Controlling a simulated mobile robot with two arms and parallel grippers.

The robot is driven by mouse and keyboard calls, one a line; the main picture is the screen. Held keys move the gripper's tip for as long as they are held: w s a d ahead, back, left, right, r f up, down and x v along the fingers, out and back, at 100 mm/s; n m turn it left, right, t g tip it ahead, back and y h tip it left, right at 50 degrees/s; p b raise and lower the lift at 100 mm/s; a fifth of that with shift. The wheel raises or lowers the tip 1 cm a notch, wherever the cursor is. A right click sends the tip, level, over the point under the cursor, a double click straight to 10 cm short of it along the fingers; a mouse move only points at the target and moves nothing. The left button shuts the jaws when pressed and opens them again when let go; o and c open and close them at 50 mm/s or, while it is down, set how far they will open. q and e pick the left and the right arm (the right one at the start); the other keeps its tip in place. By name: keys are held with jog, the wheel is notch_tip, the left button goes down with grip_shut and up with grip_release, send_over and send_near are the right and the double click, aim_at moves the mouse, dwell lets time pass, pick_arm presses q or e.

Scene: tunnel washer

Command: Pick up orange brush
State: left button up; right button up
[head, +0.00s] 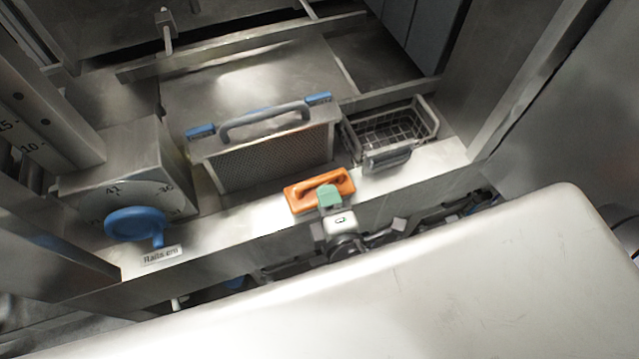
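The orange brush (309,199) lies on the narrow metal ledge in the head view, with its raised handle on top. My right gripper (329,197) reaches it from the near side. Its green fingertip overlaps the front of the brush in the picture, close to the handle. Only one fingertip shows clearly, so I cannot tell whether the gripper is open or shut, or whether it touches the brush. My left gripper is not in view.
Behind the brush stands a mesh filter panel (262,165) with a grey handle and blue clips. A wire basket (392,130) is to its right. A dial box with a blue knob (136,224) stands left. The ledge (245,222) is bare between knob and brush.

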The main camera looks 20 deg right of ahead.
aim_at(320, 178)
jog(key=shift+w+r+p, duration=0.15)
jog(key=shift+w+p, duration=0.35)
jog(key=shift+w, duration=0.15)
jog(key=w+p, duration=0.1)
jog(key=w, duration=0.2)
jog(key=shift+w+d+f+p, duration=0.1)
jog(key=shift+w+f+p, duration=0.2)
jog(key=shift+f+p, duration=0.05)
jog(key=shift+w+f, duration=0.25)
jog(key=shift+w, duration=0.1)
jog(key=shift+s, duration=0.1)
jog(key=shift+c, duration=0.3)
grip_shut()
